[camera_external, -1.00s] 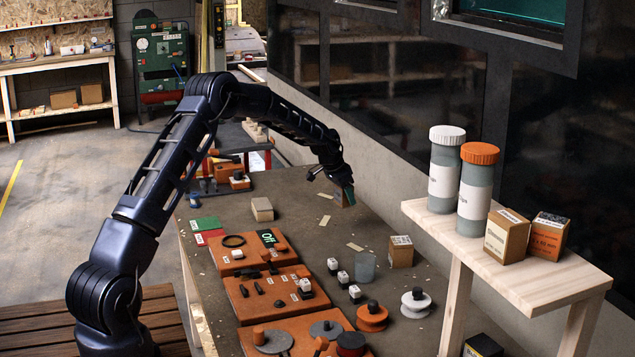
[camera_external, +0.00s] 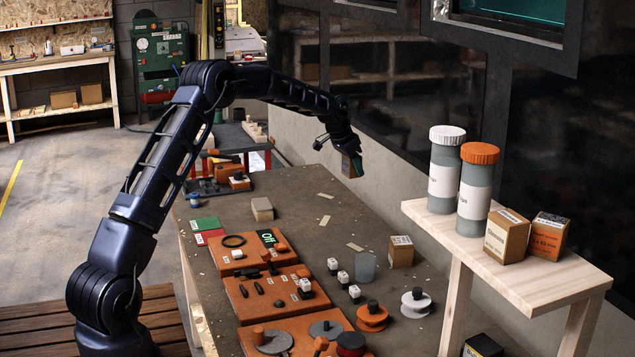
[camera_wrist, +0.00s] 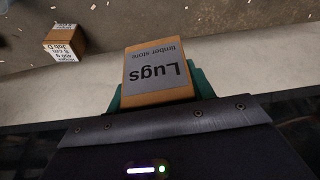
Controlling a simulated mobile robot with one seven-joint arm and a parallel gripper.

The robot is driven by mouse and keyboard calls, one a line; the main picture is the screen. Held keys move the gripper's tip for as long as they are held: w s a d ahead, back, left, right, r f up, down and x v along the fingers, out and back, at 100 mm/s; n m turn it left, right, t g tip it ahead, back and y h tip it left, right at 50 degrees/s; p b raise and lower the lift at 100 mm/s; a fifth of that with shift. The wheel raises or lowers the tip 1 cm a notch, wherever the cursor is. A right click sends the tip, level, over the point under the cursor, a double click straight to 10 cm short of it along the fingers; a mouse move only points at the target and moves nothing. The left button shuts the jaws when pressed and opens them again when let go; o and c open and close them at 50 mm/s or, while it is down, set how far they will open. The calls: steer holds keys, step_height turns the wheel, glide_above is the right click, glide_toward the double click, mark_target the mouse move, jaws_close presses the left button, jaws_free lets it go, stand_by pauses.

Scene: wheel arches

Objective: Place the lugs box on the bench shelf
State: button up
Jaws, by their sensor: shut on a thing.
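My gripper (camera_external: 351,163) is shut on the lugs box (camera_external: 356,168) and holds it in the air above the far end of the bench. In the wrist view the lugs box (camera_wrist: 157,72) is orange-brown with a grey label reading "Lugs timber store", between green finger pads. The bench shelf (camera_external: 535,288) is a pale wooden board on legs at the right. It stands higher than the bench top, well to the right of and nearer than my gripper.
On the shelf stand a white-lidded jar (camera_external: 444,172), an orange-lidded jar (camera_external: 478,185) and two boxes, one brown (camera_external: 507,240) and one orange-brown (camera_external: 548,238). Its near right end is bare. The bench (camera_external: 300,205) carries another box (camera_external: 400,254), tool boards and several small parts.

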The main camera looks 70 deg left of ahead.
steer(key=w+d+r+m+h, duration=0.15)
steer(key=w+d+r, duration=0.3)
steer(key=d, duration=0.85)
steer(key=w+d+r+m, duration=0.2)
steer(key=w+d+r, duration=0.3)
steer(key=d, duration=0.8)
steer(key=w+d+r+m+h, duration=0.1)
steer(key=w+d+r+m, duration=0.15)
steer(key=d+r, duration=0.7)
steer(key=s+d+r+m+g, duration=0.1)
steer(key=d+r, duration=0.2)
steer(key=d, duration=1.2)
steer(key=s+d+r+m, duration=0.15)
steer(key=d+r, duration=0.25)
steer(key=d, duration=1.2)
step_height(320, 180, up, 16)
steer(key=f+m+g+h, duration=0.1)
steer(key=m+g+h, duration=0.1)
steer(key=m, duration=0.4)
glide_above(550, 286)
steer(key=a, duration=0.1)
steer(key=f, duration=1.8)
steer(key=shift+s+a+f, duration=0.1)
steer(key=shift+s+f, duration=0.25)
steer(key=shift+f, duration=0.05)
steer(key=shift+f, duration=0.15)
